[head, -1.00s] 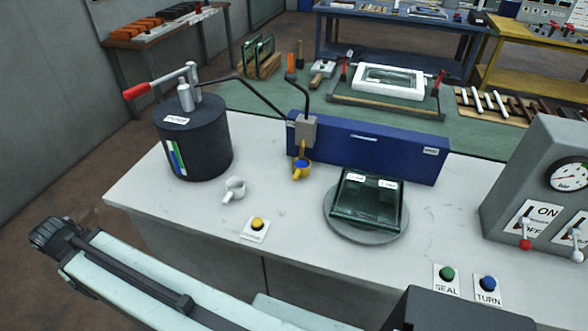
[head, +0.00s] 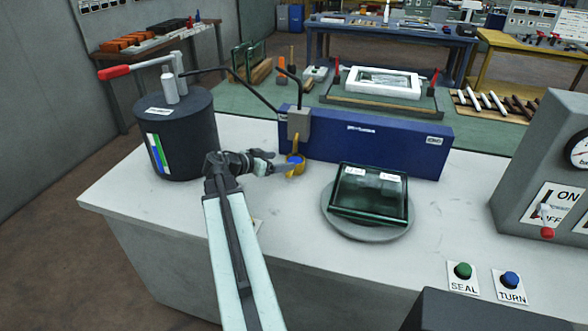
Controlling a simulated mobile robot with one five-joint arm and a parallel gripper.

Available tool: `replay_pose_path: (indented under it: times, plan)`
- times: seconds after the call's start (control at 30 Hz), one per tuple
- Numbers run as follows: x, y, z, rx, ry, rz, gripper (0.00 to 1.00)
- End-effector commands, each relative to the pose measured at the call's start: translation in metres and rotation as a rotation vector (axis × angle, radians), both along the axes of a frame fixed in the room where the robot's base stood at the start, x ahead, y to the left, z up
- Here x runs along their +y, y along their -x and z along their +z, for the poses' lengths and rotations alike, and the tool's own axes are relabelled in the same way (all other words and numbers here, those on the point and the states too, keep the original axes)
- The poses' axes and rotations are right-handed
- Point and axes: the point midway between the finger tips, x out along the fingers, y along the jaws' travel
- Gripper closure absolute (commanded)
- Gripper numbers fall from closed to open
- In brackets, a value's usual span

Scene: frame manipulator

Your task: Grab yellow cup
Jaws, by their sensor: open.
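The yellow cup (head: 296,169) stands on the white worktop under the dispensing nozzle, in front of the blue box. Something blue shows inside it. My gripper (head: 276,162) is just left of the cup at about its height, open and pointing right towards it. The jaw tips are very close to the cup's left side. I cannot tell whether they touch it. The white cup is hidden behind my arm.
A black drum (head: 178,137) with a red-handled lever stands left of my gripper. The blue box (head: 380,150) is behind the cup. A round turntable (head: 345,222) carries a dark glass unit (head: 370,192) on the right.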

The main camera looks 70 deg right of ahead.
Motion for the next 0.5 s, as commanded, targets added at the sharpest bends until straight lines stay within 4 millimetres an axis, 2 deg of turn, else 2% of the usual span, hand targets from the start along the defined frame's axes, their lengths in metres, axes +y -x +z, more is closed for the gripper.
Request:
replay_pose_path:
  times: [0.1, 0.33, 0.5]
  plan:
    - [-0.012, 0.006, -0.008, -0.001, -0.001, -0.001, 0.18]
    - [-0.022, 0.014, -0.015, -0.001, -0.002, -0.001, 0.18]
    - [-0.046, 0.029, -0.027, 0.001, -0.001, -0.001, 0.18]
